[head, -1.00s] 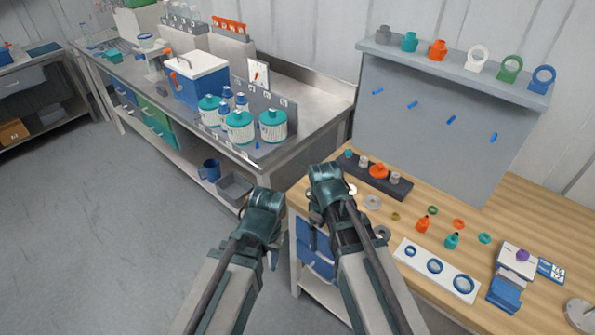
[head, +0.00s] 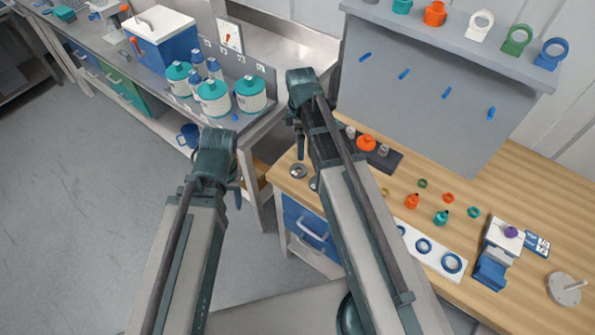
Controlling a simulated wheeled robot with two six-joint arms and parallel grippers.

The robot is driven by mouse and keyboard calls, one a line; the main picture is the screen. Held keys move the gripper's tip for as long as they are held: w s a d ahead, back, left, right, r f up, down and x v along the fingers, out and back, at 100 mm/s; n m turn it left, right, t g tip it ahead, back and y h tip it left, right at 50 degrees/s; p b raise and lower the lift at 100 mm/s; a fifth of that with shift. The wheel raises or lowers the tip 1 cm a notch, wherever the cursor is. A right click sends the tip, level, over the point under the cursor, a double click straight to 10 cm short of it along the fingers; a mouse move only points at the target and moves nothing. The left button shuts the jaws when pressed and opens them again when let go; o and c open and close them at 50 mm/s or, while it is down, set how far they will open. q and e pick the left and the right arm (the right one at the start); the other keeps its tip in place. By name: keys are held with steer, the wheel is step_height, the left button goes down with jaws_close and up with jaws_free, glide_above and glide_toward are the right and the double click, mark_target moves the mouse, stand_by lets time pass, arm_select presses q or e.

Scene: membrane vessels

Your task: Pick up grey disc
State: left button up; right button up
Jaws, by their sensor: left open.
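A flat grey disc with a small centre hole (head: 298,170) lies near the left end of the wooden table. A second pale grey disc (head: 313,184) beside it is mostly covered by my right arm. My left gripper (head: 238,201) hangs left of the table, apart from the discs, and is open with nothing seen in it. My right gripper (head: 300,153) points down just above the first disc in the picture; I cannot tell its height over it. Its jaws are too small and dark to read. My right arm hides part of the tabletop.
A dark rack (head: 385,160) with fittings stands at the back. Small bottles and rings lie mid-table. A white plate with blue rings (head: 437,250) lies in front. A blue-and-white device (head: 493,260) stands right. The steel bench (head: 283,50) holds several teal-lidded vessels.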

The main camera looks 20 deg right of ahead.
steer(key=b, duration=0.6)
glide_above(300, 166)
steer(key=f, duration=0.4)
steer(key=s+f, duration=0.1)
steer(key=f, duration=0.2)
steer(key=shift+a+f, duration=0.1)
step_height(300, 166, down, 5)
steer(key=b, duration=0.5)
steer(key=shift+s+f+b, duration=0.15)
steer(key=shift+b, duration=0.15)
steer(key=c, duration=1.3)
